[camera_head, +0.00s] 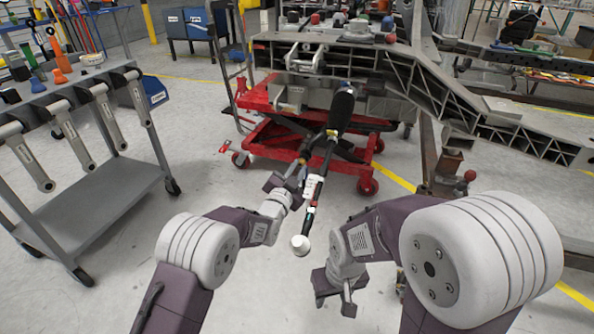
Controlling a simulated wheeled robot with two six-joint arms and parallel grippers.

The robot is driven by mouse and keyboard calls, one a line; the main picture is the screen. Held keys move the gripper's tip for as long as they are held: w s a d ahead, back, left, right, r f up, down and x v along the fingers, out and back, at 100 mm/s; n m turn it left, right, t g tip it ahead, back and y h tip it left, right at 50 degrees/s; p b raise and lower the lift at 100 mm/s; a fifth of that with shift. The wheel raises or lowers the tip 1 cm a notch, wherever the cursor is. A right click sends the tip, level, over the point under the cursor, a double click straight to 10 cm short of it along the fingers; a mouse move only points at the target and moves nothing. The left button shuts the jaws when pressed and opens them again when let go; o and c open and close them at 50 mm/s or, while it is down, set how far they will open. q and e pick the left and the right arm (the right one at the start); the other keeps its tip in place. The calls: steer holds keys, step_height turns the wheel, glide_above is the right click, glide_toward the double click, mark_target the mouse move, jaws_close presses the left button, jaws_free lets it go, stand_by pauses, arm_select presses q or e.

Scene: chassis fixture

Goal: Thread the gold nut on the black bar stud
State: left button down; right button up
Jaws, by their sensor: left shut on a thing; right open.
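A long black bar (333,140) slants down the middle of the view, thick and dark at its far end, with white and red labels lower down. A round white piece (299,245) shows at its near end. My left gripper (302,174) is at the bar's middle and appears shut on it; the exact contact is small and partly hidden. My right gripper (336,294) is open and empty, lower and to the right of the bar's near end.
A grey chassis frame (395,62) spans the back right above a red lift cart (275,133). A grey trolley (100,205) with several hanging metal links (70,135) and tools stands at left. The floor between the trolley and my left arm is clear.

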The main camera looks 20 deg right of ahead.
arm_select(q)
steer(key=shift+w+d, duration=0.2)
steer(key=shift+w, duration=0.1)
stand_by(0.4)
steer(key=m, duration=0.3)
steer(key=shift+w+b, duration=0.1)
steer(key=shift+b, duration=0.25)
steer(key=m, duration=0.4)
steer(key=m+b, duration=0.1)
steer(key=m, duration=0.4)
steer(key=shift+w+r+m, duration=0.1)
steer(key=shift+m, duration=0.8)
